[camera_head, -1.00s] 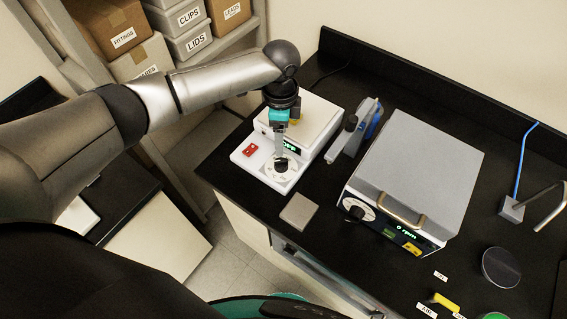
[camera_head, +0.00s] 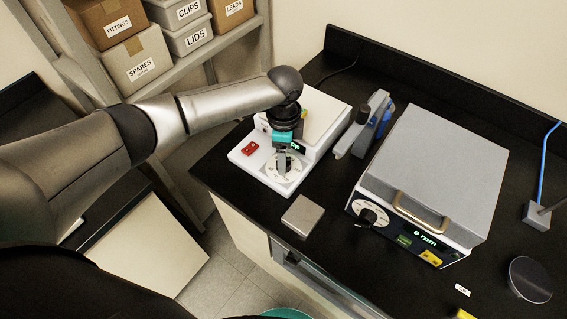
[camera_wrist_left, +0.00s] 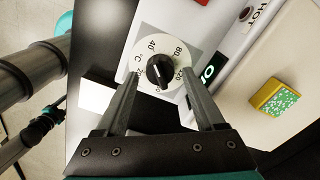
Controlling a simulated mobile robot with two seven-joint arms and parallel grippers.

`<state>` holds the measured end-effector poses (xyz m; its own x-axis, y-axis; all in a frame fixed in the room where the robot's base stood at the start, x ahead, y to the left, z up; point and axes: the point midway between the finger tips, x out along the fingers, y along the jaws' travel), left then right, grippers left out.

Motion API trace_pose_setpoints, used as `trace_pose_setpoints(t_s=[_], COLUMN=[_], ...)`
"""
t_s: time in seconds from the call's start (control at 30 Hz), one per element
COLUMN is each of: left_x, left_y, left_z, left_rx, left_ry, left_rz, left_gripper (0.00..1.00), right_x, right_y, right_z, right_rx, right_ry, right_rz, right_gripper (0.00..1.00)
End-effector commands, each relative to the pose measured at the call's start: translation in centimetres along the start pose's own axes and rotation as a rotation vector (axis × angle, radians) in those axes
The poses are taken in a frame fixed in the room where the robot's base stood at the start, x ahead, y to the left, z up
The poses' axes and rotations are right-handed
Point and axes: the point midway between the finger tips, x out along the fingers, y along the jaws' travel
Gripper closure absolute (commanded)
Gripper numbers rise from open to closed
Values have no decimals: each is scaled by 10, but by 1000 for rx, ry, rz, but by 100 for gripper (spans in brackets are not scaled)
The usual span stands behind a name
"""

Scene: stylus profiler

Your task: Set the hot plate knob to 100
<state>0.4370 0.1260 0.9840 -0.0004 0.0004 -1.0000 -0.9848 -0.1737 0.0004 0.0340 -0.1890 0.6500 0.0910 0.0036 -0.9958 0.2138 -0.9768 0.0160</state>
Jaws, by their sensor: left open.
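The white hot plate (camera_head: 245,158) stands at the left end of the black bench. Its black knob (camera_wrist_left: 160,70) sits on a round white dial (camera_wrist_left: 146,62) with marks including 40 and 80. A pale pointer line on the knob points up in the wrist view, roughly between 40 and 80; I cannot read it exactly. My left gripper (camera_wrist_left: 162,86) is open, its two fingers reaching down on either side of the knob with gaps showing. In the head view my left gripper (camera_head: 283,166) covers part of the dial. The green display (camera_wrist_left: 208,73) is partly hidden.
A red switch (camera_head: 250,148) is on the hot plate. A yellow-green block (camera_wrist_left: 275,97) lies on its top. A grey square piece (camera_head: 303,215) lies in front.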

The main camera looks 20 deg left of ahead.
Motion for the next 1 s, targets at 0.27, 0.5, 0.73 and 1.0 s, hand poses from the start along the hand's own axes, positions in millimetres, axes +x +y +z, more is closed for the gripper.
trace_pose_setpoints(t_s=[0.27,0.5,0.73,1.0], left_x=[4,3,3,4], left_y=[0,0,0,0], left_z=[0,0,0,0], left_rx=[0,-1,-2,-1], left_ry=[1,1,0,0], left_rz=[-1,0,1,0], left_gripper=[29,29,29,34], right_x=[2,0,-6,-5], right_y=[0,0,1,1], right_z=[0,0,-1,-1], right_rx=[0,0,0,1], right_ry=[0,0,0,0], right_rz=[0,1,1,1], right_gripper=[50,50,50,50])
